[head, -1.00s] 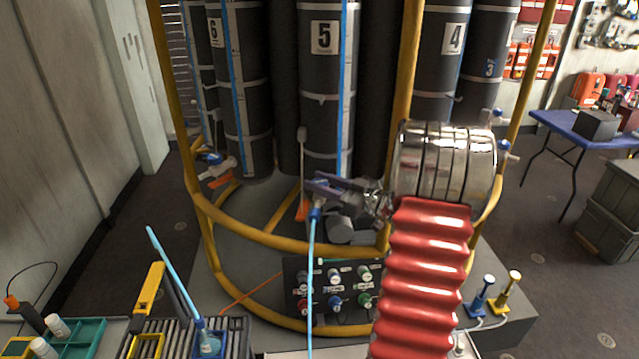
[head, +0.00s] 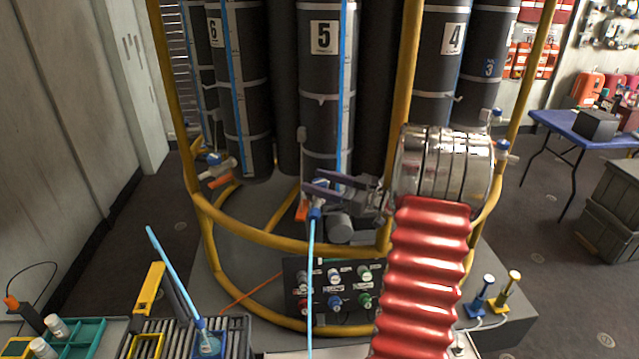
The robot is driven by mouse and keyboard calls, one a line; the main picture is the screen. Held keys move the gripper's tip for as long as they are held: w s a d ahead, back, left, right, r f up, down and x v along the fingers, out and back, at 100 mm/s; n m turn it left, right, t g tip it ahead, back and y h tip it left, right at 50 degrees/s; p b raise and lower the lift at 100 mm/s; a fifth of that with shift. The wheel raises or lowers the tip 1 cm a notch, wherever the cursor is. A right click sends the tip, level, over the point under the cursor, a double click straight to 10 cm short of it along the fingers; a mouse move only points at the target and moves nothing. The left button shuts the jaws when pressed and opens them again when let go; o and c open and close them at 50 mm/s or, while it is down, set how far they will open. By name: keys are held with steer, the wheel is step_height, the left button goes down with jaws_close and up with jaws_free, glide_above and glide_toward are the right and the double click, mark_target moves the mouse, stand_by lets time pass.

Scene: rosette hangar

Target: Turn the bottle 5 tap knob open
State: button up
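Bottle 5 (head: 322,110) is a dark cylinder with a white "5" label, upright inside the yellow frame. Its tap, with a blue knob (head: 320,186), sits at its lower end, with a light blue tube (head: 311,270) hanging down from it. My gripper (head: 326,188) reaches in from the right at the tap, its two dark fingers apart, one above and one below the knob area. I cannot tell whether either finger touches the knob. My red bellows sleeve and metal joint stand right of the tap and hide part of the frame.
Yellow frame tubes (head: 270,240) curve in front of the bottles. A control panel (head: 333,295) with several coloured knobs sits below the tap. Bottle 6 (head: 240,90) stands left and bottle 4 (head: 445,65) right. A teal tray (head: 88,335) lies at front left.

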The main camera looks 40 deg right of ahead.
mark_target(318, 181)
step_height(318, 181, up, 10)
steer(key=shift+f, duration=0.1)
stand_by(0.7)
steer(key=w+a+r+m+h, duration=0.2)
steer(key=w+a+r+h, duration=0.35)
steer(key=r+h, duration=0.2)
steer(key=s+a+r+m+g+h, duration=0.1)
steer(key=s+a+r+m+h, duration=0.15)
steer(key=a+h, duration=0.2)
steer(key=s+a+f+g+y, duration=0.2)
steer(key=s+a+f, duration=0.3)
steer(key=s+a, duration=0.3)
steer(key=s+a+f+g+y, duration=0.1)
steer(key=s+a+f+g, duration=0.3)
steer(key=s+a, duration=0.5)
steer(key=s+a+f+g+y, duration=0.2)
steer(key=s+a+f+g, duration=0.2)
steer(key=s+a+f, duration=0.4)
steer(key=s+a, duration=0.1)
steer(key=s, duration=0.1)
steer(key=shift+s+a+y, duration=0.15)
steer(key=shift+s+y, duration=0.15)
